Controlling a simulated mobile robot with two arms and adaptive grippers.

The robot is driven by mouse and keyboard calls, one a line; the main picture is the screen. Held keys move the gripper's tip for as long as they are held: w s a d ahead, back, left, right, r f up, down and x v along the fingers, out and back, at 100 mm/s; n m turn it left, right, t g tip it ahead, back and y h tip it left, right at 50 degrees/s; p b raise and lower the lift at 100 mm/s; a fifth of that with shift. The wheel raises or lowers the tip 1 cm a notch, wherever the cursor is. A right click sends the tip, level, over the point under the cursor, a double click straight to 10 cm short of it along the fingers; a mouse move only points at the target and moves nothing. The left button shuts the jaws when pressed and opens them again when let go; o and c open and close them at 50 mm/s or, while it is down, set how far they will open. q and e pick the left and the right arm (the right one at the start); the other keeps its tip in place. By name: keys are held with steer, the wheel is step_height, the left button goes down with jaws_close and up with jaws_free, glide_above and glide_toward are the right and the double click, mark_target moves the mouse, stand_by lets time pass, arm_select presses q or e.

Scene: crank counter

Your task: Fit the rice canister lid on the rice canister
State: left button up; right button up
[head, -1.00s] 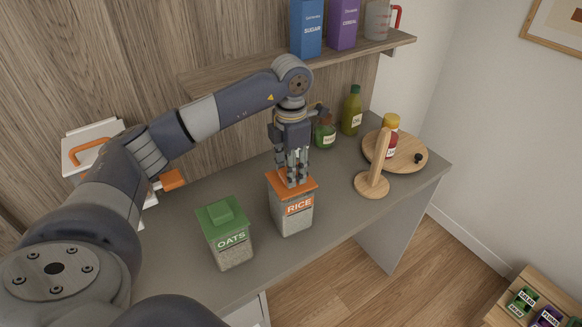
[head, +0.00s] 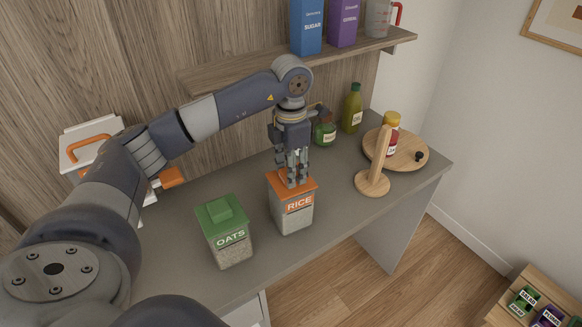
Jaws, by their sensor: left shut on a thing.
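The rice canister (head: 291,216) stands upright on the grey counter, clear-sided with an orange "RICE" label. The orange rice canister lid (head: 306,185) sits at the top of the canister, level as far as I can see. My left gripper (head: 292,182) points straight down over the lid, with its fingers shut on the lid's middle, which they hide. I cannot tell whether the lid is fully seated. My right gripper is not in view.
A green-lidded oats canister (head: 229,240) stands just left of the rice canister. A wooden stand (head: 372,182), a round board (head: 406,157) with a sauce bottle (head: 392,132), an olive-green bottle (head: 352,108) and a green jar (head: 325,133) are to the right. A shelf (head: 340,55) hangs behind.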

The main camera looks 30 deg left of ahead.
arm_select(q)
steer(key=shift+f, duration=0.4)
steer(key=o, duration=1.1)
steer(key=shift+c, duration=0.2)
steer(key=shift+r, duration=0.1)
step_height(320, 180, up, 12)
